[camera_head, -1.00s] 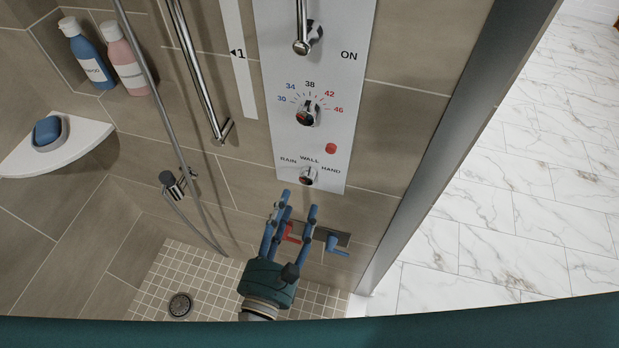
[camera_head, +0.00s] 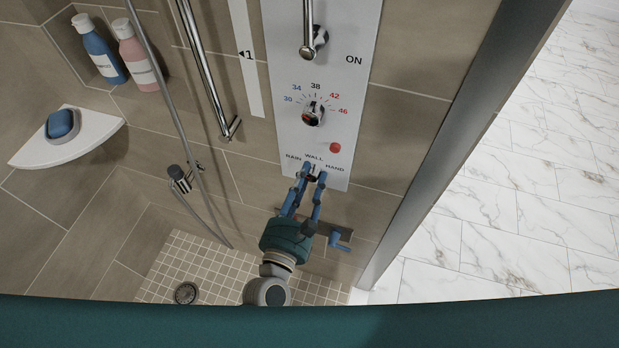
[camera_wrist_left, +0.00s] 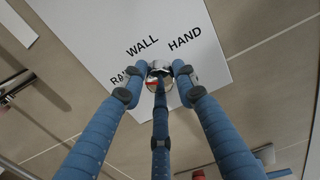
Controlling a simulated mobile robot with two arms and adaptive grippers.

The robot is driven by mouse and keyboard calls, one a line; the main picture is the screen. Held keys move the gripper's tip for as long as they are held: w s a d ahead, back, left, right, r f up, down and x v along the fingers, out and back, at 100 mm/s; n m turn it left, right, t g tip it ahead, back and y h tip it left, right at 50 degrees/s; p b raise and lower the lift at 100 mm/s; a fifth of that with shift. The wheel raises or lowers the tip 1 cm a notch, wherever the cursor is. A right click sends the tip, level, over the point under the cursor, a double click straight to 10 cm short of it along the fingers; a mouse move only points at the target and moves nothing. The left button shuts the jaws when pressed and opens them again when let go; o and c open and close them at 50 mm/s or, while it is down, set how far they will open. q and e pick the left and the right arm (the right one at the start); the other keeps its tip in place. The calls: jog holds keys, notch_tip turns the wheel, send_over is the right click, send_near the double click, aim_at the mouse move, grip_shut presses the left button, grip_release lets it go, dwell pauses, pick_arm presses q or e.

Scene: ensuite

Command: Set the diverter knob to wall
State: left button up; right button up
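The diverter knob (camera_head: 311,177) is a small chrome and dark knob near the bottom of the white shower panel (camera_head: 340,120). The labels RAIN, WALL and HAND arc above it. My left gripper (camera_head: 314,174) is at the knob, its fingers coming up from below. In the left wrist view the knob (camera_wrist_left: 160,70) sits between the two outer fingertips, with the third finger below. The fingers look drawn in against its sides. They partly hide the knob, so I cannot tell which label it points to. A red mark shows on its lower left. My right gripper is not in view.
Above the diverter are a red button (camera_head: 335,147), the temperature knob (camera_head: 313,113) and a lever (camera_head: 311,40). A blue-handled fitting (camera_head: 340,243) is low on the wall. The hand-shower hose (camera_head: 170,110) hangs left. A corner shelf (camera_head: 90,145) holds blue soap.

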pick_arm(q)
jog(key=shift+c, duration=0.6)
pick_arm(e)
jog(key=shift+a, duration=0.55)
pick_arm(q)
jog(key=shift+m, duration=1.2)
jog(key=m, duration=0.2)
jog(key=shift+m, duration=0.3)
jog(key=m+p, duration=0.1)
jog(key=m, duration=0.5)
jog(key=shift+p, duration=0.3)
jog(key=shift+m, duration=0.3)
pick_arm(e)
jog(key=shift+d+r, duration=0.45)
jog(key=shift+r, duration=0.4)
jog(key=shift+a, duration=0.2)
